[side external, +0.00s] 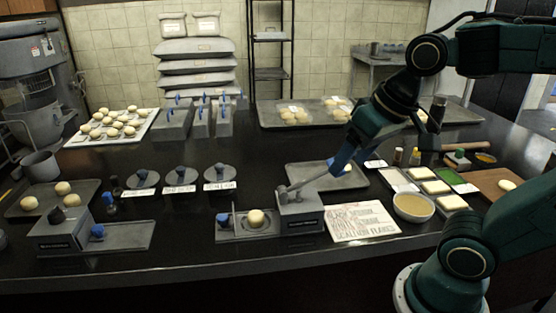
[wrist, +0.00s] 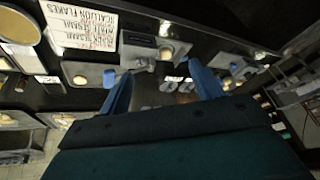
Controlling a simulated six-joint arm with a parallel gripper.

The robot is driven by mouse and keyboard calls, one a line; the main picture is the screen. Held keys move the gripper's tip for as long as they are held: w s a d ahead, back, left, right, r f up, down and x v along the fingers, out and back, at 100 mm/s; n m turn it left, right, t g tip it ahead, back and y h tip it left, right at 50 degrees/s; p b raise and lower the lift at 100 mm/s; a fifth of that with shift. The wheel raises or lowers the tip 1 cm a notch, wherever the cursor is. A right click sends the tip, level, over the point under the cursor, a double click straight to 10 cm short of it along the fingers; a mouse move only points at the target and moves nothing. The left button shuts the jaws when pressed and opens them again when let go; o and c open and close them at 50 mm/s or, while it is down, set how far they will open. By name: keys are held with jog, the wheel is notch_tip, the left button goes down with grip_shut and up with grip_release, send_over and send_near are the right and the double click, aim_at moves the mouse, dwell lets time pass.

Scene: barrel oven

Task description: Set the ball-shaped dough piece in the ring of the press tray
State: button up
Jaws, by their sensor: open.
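A pale ball-shaped dough piece (side external: 256,218) sits on the grey press tray (side external: 231,237) at the front centre, where it appears to rest within the ring. The ball also shows in the wrist view (wrist: 167,53), beside the press (wrist: 141,46). The grey press body (side external: 301,212) stands right of the ball, and its lever slants up to the right. My gripper (side external: 341,163) is behind and right of the press, apart from the ball. In the wrist view its two blue fingers (wrist: 157,80) are spread with nothing held between them.
A flat tray (side external: 302,173) with another dough piece (side external: 347,168) lies behind the press. A lettered sheet (side external: 361,221) and a bowl (side external: 413,207) are to the right. A second press (side external: 62,231) stands left. Dark counter is clear between the two presses.

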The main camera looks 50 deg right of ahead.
jog(key=shift+s+f+n+t, duration=0.15)
jog(key=shift+s+f+n, duration=0.1)
jog(key=shift+s+n, duration=0.55)
jog(key=shift+s+f+n+t, duration=0.2)
jog(key=shift+s+n, duration=0.3)
jog(key=shift+s, duration=0.6)
